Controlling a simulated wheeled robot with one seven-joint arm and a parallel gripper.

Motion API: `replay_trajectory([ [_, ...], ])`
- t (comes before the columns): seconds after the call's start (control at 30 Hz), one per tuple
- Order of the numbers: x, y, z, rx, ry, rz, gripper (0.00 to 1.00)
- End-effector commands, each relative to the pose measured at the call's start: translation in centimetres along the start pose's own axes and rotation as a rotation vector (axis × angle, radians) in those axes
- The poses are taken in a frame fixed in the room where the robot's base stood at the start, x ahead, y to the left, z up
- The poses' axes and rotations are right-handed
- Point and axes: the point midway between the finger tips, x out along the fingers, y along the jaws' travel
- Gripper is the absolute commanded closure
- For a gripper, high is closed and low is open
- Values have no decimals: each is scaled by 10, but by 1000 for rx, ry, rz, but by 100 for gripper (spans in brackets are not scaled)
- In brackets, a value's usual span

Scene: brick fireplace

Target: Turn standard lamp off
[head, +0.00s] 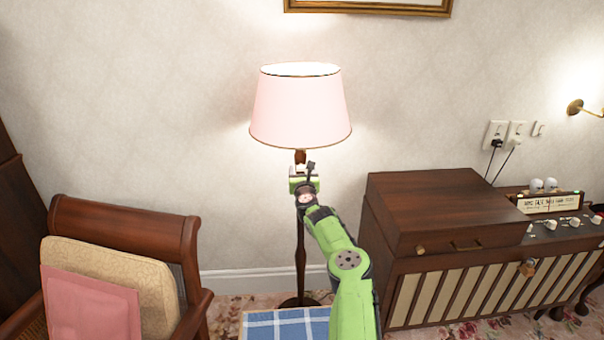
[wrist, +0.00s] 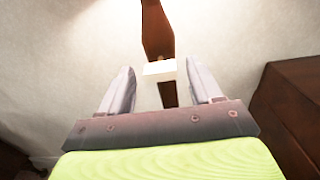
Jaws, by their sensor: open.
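The standard lamp (head: 300,108) stands against the wall in the middle of the head view, upright. It has a pink shade and a dark wooden pole (head: 300,250), and it is lit. In the wrist view the pole (wrist: 157,30) runs down from the top. A small cream block (wrist: 159,70), probably the switch, sits on it. My gripper (head: 303,172) is in front of the pole, just below the shade. In the wrist view it (wrist: 160,78) is open, one finger on each side of the block, with visible gaps. My arm partly hides the pole in the head view.
A wooden chair (head: 122,232) with cushions is at the left. A brown wooden cabinet (head: 440,215) is at the right, with a radio-like panel (head: 550,203) beside it. A blue checked cloth (head: 285,325) lies in front. A lit wall lamp (head: 577,107) is at far right.

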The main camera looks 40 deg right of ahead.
Motion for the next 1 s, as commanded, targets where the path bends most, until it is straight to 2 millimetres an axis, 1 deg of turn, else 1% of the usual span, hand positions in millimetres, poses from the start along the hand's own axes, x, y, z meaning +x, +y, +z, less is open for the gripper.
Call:
replay_trajectory([
  [0.33,3,0,0,0,1,0,36],
  [0.7,3,0,0,0,0,-1,92],
  [1.0,3,0,0,-40,0,-1,92],
])
